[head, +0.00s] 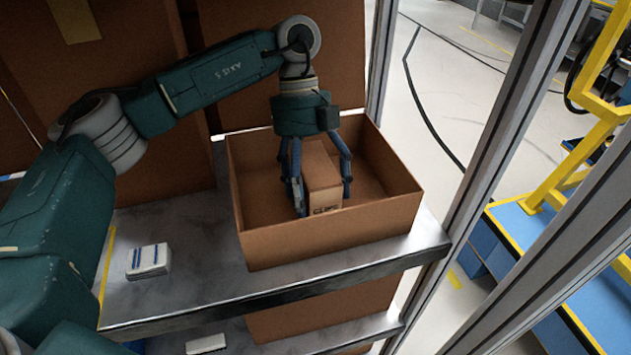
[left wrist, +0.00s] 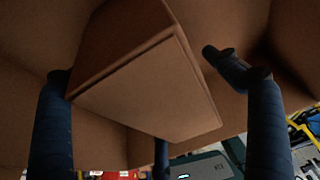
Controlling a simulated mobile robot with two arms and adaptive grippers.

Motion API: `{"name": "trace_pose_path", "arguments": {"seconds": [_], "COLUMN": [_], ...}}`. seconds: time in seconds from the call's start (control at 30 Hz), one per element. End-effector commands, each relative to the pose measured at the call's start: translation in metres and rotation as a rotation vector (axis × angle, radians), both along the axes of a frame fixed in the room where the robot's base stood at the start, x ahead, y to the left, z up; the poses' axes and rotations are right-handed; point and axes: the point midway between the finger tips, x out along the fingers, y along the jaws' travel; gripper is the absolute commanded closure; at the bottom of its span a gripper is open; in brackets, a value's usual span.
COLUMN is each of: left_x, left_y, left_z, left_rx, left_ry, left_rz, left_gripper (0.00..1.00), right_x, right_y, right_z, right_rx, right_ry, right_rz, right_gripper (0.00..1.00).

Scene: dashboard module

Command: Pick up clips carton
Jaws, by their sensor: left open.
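The clips carton (head: 322,178), a small brown box with dark lettering on its front, stands inside a larger open cardboard box (head: 335,236) on a metal shelf. My left gripper (head: 320,198) reaches down into the open box, with its fingers open on either side of the carton. In the left wrist view, the carton (left wrist: 150,85) fills the middle between the spread dark fingers (left wrist: 160,120). A gap shows between the carton and the right finger there; whether the left finger touches it I cannot tell. My right gripper is not in view.
The open box's walls surround the gripper closely. A small white-and-blue pack (head: 148,260) lies on the metal shelf (head: 190,295) to the left. Large cardboard boxes (head: 150,130) stand behind. A metal upright (head: 490,150) rises at the right.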

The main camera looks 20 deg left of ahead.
Motion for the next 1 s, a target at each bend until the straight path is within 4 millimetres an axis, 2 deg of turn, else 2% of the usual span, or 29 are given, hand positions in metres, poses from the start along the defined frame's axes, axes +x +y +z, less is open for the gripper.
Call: {"name": "trace_pose_path", "arguments": {"seconds": [0.33, 0.37, 0.67, 1.0], "left_x": [0.0001, 0.0001, -0.0003, -0.0003], "left_y": [0.0, 0.0, -0.0002, -0.0002], "left_z": [-0.0017, -0.0016, -0.0021, 0.0027], "left_rx": [0.0, 0.0, -0.001, -0.001], "left_ry": [0.0, 0.0, 0.002, 0.002], "left_rz": [0.0, -0.001, -0.001, -0.002], "left_gripper": [0.11, 0.15, 0.75, 0.76], "right_x": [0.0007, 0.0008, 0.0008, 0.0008], "right_y": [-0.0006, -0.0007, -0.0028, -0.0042], "right_z": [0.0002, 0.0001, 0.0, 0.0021], "right_rx": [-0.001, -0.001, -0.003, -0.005], "right_ry": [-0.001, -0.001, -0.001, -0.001], "right_rz": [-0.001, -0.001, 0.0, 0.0], "right_gripper": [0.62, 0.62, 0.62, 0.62]}}
